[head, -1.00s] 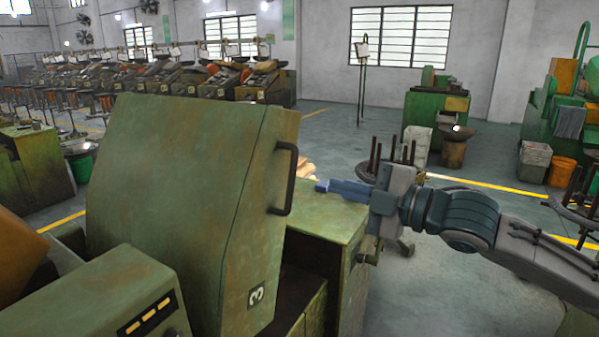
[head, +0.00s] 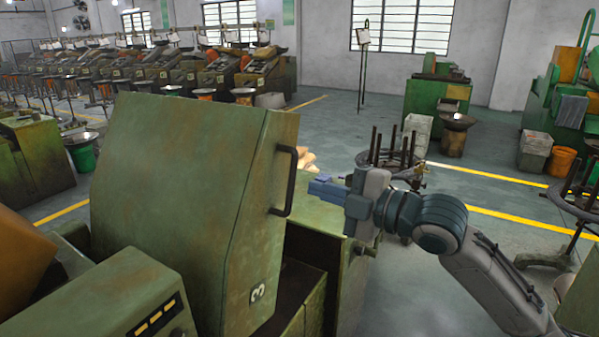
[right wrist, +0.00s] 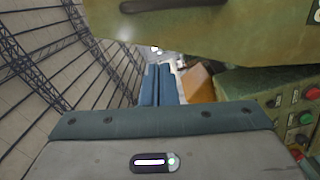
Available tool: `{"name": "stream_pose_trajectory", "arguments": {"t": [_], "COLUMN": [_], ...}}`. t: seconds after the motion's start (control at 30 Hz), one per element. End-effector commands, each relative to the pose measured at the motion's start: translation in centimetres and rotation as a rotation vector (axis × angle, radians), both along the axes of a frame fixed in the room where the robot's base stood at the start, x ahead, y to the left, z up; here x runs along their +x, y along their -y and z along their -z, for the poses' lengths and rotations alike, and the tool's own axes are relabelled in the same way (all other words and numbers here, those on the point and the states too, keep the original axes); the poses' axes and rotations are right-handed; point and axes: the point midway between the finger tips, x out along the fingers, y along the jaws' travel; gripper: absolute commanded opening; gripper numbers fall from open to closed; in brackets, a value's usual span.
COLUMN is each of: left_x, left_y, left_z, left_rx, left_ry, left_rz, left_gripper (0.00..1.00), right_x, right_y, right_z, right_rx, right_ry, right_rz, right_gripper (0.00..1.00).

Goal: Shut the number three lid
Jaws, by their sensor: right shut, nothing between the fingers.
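The number three lid (head: 180,190) is a large green, worn metal cover standing raised on its machine, with a "3" label (head: 257,292) low on its side. A dark bar handle (head: 286,181) sits on its right side. My right gripper (head: 318,188) is shut and empty, just right of the handle and apart from it. In the right wrist view the shut blue fingers (right wrist: 158,86) point ahead, with the lid (right wrist: 200,38) and its handle (right wrist: 165,5) above them. The left gripper is out of view.
A control panel with buttons (right wrist: 300,115) shows in the right wrist view. A round rack with upright rods (head: 395,165) stands behind my right arm. Open grey floor lies beyond.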

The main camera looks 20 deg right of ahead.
Motion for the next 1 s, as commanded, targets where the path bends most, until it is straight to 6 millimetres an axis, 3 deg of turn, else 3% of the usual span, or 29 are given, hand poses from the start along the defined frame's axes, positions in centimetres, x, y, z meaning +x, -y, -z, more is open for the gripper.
{"name": "stream_pose_trajectory", "arguments": {"t": [0.8,1.0], "left_x": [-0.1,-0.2], "left_y": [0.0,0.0], "left_z": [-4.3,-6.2], "left_rx": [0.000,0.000], "left_ry": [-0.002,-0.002], "left_rz": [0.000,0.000], "left_gripper": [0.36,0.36], "right_x": [5.5,7.5], "right_y": [-3.7,-1.6], "right_z": [-0.2,0.7], "right_rx": [0.005,-0.003], "right_ry": [-0.003,-0.006], "right_rz": [-0.004,-0.002], "right_gripper": [0.00,0.00]}}
